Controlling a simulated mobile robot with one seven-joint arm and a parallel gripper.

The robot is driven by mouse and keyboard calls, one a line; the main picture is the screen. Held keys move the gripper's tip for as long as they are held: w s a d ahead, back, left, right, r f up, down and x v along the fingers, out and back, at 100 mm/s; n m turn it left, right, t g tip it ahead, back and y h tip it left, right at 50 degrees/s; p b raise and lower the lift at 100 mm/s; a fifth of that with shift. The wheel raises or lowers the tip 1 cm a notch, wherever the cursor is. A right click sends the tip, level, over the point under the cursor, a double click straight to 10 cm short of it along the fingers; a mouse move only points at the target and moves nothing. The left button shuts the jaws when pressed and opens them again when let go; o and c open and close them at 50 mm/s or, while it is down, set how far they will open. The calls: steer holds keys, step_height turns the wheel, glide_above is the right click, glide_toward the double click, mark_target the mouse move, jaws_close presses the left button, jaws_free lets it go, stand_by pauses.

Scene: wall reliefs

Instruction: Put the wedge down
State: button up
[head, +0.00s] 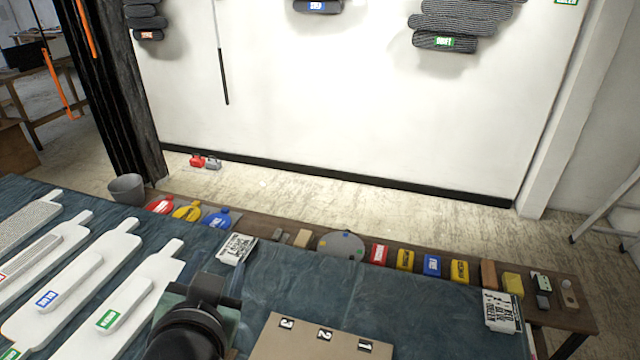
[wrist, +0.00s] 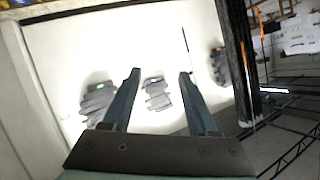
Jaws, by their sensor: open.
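My gripper (wrist: 160,73) shows in the wrist view with its two fingers apart and nothing between them. It faces the white wall with the dark reliefs. In the head view my dark arm end stands over the blue cloth at the lower middle, and its fingers cannot be made out. I cannot pick out a wedge for certain in either view. A small tan block (head: 303,238) and grey pieces (head: 277,234) lie on the wooden bench (head: 555,313), too small to tell their shape.
White boards (head: 75,282) with labelled pieces lie on the blue cloth (head: 440,318) at left. A numbered cardboard sheet (head: 300,345) lies at front. The bench holds a grey disc (head: 341,246), coloured blocks (head: 432,265) and jugs (head: 187,212). A bucket (head: 127,189) stands at its left end.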

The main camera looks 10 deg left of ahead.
steer(key=w+d+r+t, duration=0.2)
steer(key=d+r+t, duration=0.15)
steer(key=r, duration=0.35)
steer(key=w+d+r+t, duration=0.2)
steer(key=d+r, duration=0.2)
steer(key=r, duration=0.3)
steer(key=s+d+r+t+h, duration=0.1)
steer(key=s+d+r+t, duration=0.2)
steer(key=r, duration=0.5)
steer(key=s+d+r+t+h, duration=0.2)
steer(key=s+d+r+t, duration=0.1)
steer(key=d+r, duration=0.3)
steer(key=s+d+r+t+h, duration=0.1)
steer(key=s+d+r+t, duration=0.2)
steer(key=r, duration=0.7)
steer(key=shift+s+d+h, duration=0.25)
steer(key=shift+d+h, duration=0.15)
steer(key=shift+d, duration=0.65)
steer(key=shift+c, duration=0.7)
